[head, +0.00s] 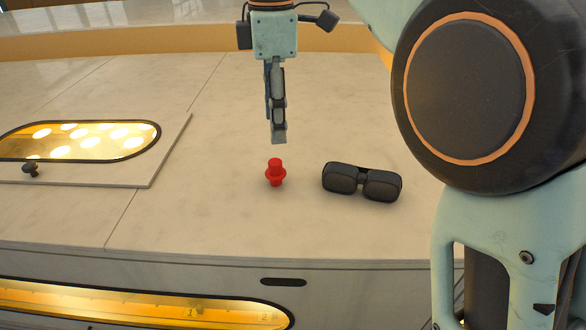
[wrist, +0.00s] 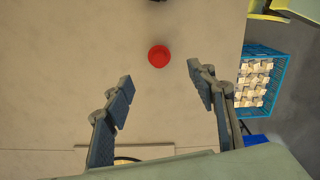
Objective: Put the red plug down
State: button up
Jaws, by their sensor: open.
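My gripper (head: 278,138) is above the plug in the head view, pointing down, with a small gap between fingertips and plug. In the wrist view my gripper (wrist: 163,95) has its two fingers spread wide with nothing between them.
A raised panel with a lit window (head: 80,140) and a dark knob (head: 31,169) is at left. In the wrist view a blue crate (wrist: 277,52) of pale blocks stands beyond the counter's right edge.

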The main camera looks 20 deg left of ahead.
aim_at(275, 161)
jog(key=f, duration=1)
jog(key=shift+a, duration=0.25)
jog(key=c, duration=1.2)
